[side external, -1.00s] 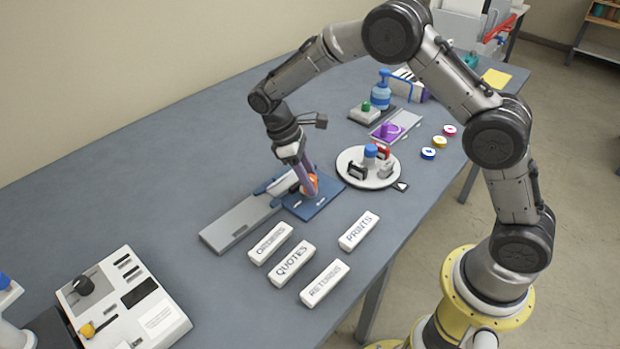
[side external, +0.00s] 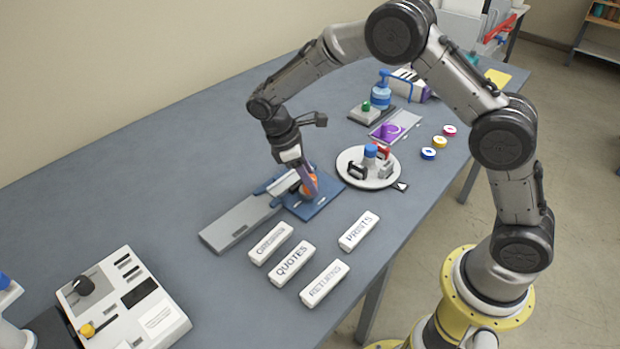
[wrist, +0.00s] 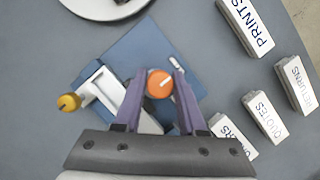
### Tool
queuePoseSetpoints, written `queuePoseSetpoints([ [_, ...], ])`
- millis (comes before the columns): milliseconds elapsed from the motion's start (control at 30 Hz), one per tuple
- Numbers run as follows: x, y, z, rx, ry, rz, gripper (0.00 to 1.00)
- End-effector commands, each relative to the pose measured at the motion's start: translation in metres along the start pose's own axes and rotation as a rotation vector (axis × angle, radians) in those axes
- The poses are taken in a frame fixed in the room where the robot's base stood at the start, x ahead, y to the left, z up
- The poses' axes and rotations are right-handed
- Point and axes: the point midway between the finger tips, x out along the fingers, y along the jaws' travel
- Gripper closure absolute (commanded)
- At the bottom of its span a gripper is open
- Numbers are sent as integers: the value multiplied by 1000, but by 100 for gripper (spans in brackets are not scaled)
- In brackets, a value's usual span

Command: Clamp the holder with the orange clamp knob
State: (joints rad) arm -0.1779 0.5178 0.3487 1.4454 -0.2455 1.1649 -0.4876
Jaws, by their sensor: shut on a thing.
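A white and blue holder (wrist: 101,88) lies beside the knob on the plate. A yellow knob (wrist: 68,102) sits at the holder's outer end in the wrist view. My fingers and the gripper body hide part of the clamp below the knob.
A grey plate (side external: 236,226) adjoins the blue base. White blocks marked PRINTS (side external: 358,231), QUOTES (side external: 292,264), RETURNS (side external: 325,284) and ORDERS (side external: 270,243) lie in front. A round white turntable (side external: 350,176) with stamps stands close behind. A white control box (side external: 160,318) is at lower left.

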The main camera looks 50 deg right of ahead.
Motion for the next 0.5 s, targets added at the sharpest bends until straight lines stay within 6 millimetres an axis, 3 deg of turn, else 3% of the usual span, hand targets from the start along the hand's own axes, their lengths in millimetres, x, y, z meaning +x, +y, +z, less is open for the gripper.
queuePoseSetpoints([
  [33, 0, 0, 0, -1, 0, 1, 57],
  [200, 0, 0, 0, 0, 0, 1, 31],
  [500, -2, 0, 0, 0, 0, 0, 31],
])
